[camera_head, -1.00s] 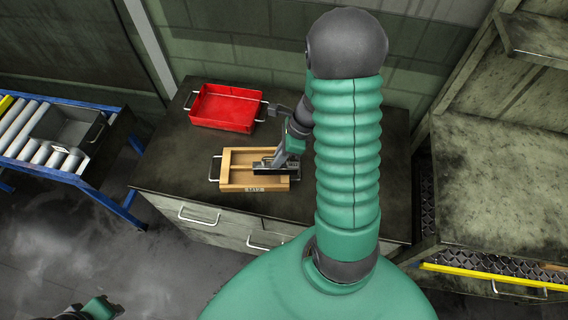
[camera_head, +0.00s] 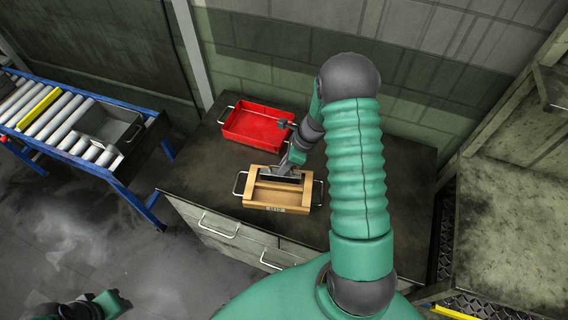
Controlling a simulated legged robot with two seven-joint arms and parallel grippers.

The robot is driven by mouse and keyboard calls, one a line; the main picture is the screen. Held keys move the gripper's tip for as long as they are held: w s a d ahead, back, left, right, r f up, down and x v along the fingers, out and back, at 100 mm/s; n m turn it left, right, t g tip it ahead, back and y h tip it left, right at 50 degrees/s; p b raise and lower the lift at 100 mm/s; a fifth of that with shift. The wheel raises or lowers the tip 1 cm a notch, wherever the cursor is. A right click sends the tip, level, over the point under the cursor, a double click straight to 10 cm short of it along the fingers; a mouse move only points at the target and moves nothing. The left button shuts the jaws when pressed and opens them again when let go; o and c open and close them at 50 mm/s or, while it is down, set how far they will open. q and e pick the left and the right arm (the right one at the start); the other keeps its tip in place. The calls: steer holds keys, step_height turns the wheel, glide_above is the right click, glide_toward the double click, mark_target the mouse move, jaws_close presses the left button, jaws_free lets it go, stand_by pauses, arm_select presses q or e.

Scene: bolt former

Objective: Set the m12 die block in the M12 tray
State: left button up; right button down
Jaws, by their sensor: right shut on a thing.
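The M12 tray (camera_head: 256,204) is a light wooden tray with metal side handles and a small label on its front, on the dark top of a drawer cabinet. My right gripper (camera_head: 281,176) is over the back part of the tray, pointing down into it. It is shut on a dark piece, taken to be the m12 die block, which is mostly hidden by the gripper. I cannot tell whether the block touches the tray floor. My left gripper (camera_head: 105,306) is partly in view at the bottom left, far from the tray; its jaws are not clear.
A red tray (camera_head: 260,127) stands behind the wooden tray. A roller conveyor (camera_head: 60,120) with a blue frame and a grey bin (camera_head: 112,130) is at the left. A worn metal shelf unit (camera_head: 510,220) stands at the right. The cabinet top (camera_head: 200,170) left of the tray is clear.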

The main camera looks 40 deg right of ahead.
steer(key=c, duration=1.9)
jaws_free()
steer(key=shift+s+a+f, duration=0.1)
steer(key=shift+s, duration=0.1)
steer(key=shift+c, duration=0.2)
steer(key=o, duration=0.5)
steer(key=shift+a, duration=0.15)
steer(key=shift+c, duration=0.2)
